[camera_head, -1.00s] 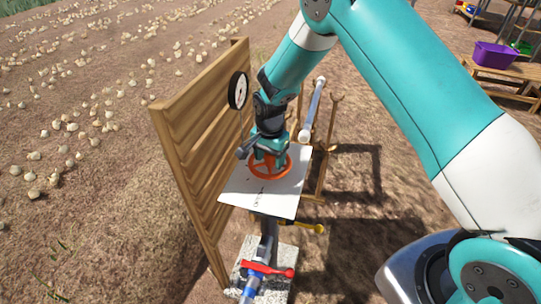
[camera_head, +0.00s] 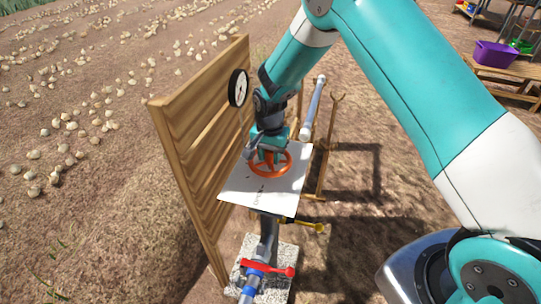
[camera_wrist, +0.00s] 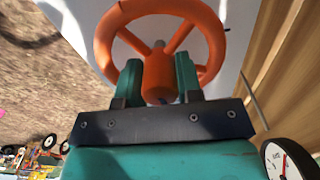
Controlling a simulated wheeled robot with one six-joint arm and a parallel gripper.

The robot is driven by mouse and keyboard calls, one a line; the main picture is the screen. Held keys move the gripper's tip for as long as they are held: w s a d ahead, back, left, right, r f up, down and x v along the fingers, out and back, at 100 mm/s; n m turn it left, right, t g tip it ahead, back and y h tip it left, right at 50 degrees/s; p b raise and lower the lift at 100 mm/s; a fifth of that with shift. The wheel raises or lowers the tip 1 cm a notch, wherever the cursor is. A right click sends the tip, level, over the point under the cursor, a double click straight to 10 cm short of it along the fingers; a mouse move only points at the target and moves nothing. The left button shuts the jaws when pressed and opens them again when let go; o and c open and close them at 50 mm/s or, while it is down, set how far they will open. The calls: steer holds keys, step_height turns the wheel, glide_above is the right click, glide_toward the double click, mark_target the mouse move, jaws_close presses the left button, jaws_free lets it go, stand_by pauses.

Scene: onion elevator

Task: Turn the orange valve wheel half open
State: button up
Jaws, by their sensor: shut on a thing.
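The orange valve wheel (camera_head: 284,168) lies flat above a white plate (camera_head: 240,190) with dark lettering on it. In the wrist view the wheel (camera_wrist: 208,22) fills the top, with spokes running to a central hub (camera_wrist: 160,80). My gripper (camera_head: 268,152) reaches down onto the wheel from above. In the wrist view its two teal fingers (camera_wrist: 158,78) stand on either side of the hub and are shut on it. The fingertips are partly hidden behind the hub and rim in the head view.
A wooden panel (camera_head: 205,140) stands close on the left, with a round gauge (camera_head: 238,88) on it. A red lever (camera_head: 268,268) and a yellow-handled lever (camera_head: 305,224) sit on pipework below the plate. A grey tube (camera_head: 313,108) on a wooden rack stands to the right.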

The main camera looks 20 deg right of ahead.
steer(key=n+b, duration=0.1)
steer(key=n, duration=0.3)
steer(key=shift+n, duration=0.3)
steer(key=n, duration=0.3)
steer(key=shift+n+b, duration=0.3)
steer(key=n, duration=0.3)
steer(key=shift+n, duration=0.3)
steer(key=shift+n+b, duration=0.45)
steer(key=shift+n, duration=1.35)
steer(key=o, duration=0.9)
steer(key=shift+o, duration=0.2)
steer(key=shift+r, duration=0.1)
